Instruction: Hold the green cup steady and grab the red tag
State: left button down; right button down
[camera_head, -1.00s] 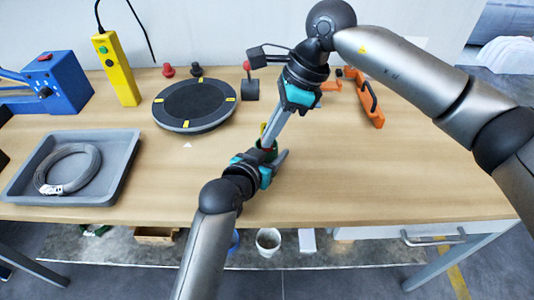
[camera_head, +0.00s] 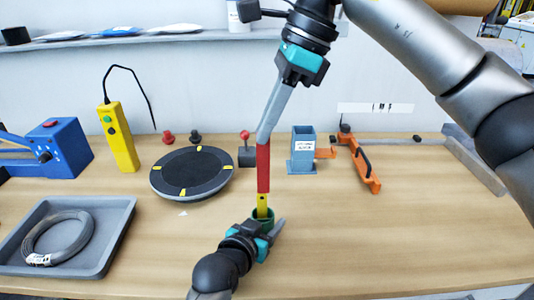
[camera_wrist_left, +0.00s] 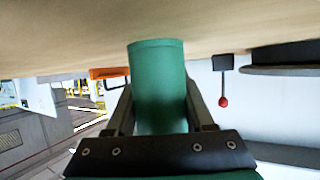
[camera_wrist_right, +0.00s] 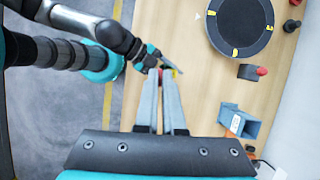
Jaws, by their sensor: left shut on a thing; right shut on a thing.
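The green cup (camera_head: 263,216) stands near the table's front middle. My left gripper (camera_head: 268,229) is shut around it from the front. In the left wrist view the cup (camera_wrist_left: 160,85) sits between the two fingers. My right gripper (camera_head: 265,136) is above the cup, shut on the upper end of the red tag (camera_head: 263,168). The tag hangs upright, with a yellow lower part (camera_head: 263,203) that reaches down to the cup's mouth. Its lowest end is hidden by the cup. In the right wrist view the fingertips hide most of the tag.
A round black turntable (camera_head: 192,173) lies left of the cup. A grey tray (camera_head: 118,228) with a wire coil (camera_head: 57,238) is at the left. A blue-grey holder (camera_head: 303,152) and an orange tool (camera_head: 364,165) stand behind at the right. The table's right front is clear.

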dwell(0.3)
pick_arm(q)
jog(key=shift+c, duration=1)
grip_release()
jog(key=shift+s, duration=0.15)
